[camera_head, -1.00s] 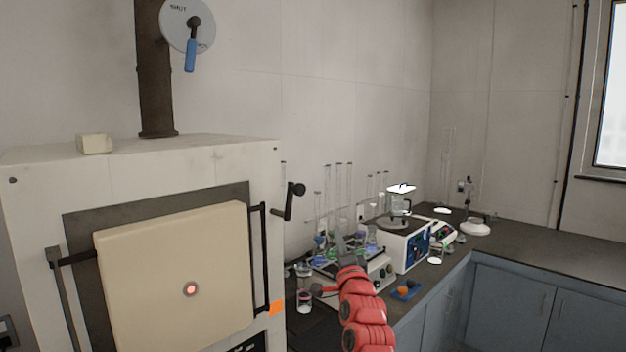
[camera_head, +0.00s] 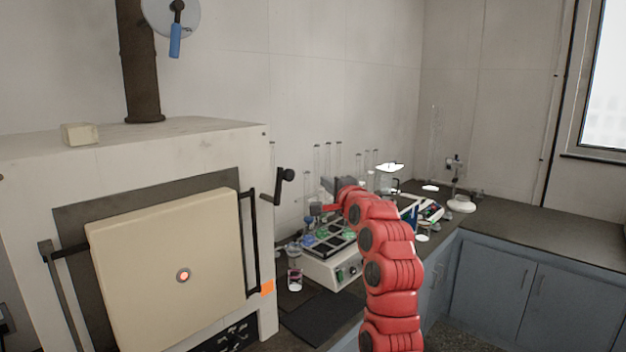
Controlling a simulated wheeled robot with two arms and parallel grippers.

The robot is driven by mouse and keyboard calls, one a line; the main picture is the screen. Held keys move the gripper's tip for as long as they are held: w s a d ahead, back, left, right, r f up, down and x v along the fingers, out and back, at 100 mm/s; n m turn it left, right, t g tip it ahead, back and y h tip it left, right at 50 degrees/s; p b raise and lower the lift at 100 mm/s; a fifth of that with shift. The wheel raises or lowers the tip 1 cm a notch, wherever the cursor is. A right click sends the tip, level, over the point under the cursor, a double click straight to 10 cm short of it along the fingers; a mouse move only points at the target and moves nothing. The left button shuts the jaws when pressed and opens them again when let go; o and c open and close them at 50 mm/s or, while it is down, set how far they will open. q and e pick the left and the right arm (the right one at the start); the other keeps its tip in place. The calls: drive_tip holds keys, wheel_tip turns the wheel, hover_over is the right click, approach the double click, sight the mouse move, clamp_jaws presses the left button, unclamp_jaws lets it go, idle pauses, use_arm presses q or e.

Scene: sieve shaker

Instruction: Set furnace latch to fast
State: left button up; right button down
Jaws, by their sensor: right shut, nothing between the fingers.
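The pale furnace (camera_head: 215,150) stands at the left with its cream door (camera_head: 165,270) closed against the front, as far as I can tell. A black lever with a thick knob (camera_head: 284,180), which looks like the latch, sticks out at the furnace's right side. No "fast" marking is readable near it. My right gripper (camera_head: 320,207), on the red arm, is shut and empty, to the right of the lever and apart from it. The wrist partly hides the gripper. My left gripper is not in view.
A glass beaker (camera_head: 294,270) stands close to the furnace's right side. A white bench device (camera_head: 335,268), coloured flasks and tall glass tubes crowd the bench behind my right arm. A flue (camera_head: 138,65) and a round dial with a blue handle (camera_head: 175,40) are above the furnace.

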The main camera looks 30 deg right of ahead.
drive_tip(key=w+a+p, duration=0.2)
drive_tip(key=w+p, duration=0.4)
drive_tip(key=w, duration=0.2)
drive_tip(key=shift+w+a+p, duration=0.25)
drive_tip(key=shift+a+p, duration=0.05)
drive_tip(key=shift+a, duration=0.1)
idle(0.4)
idle(0.3)
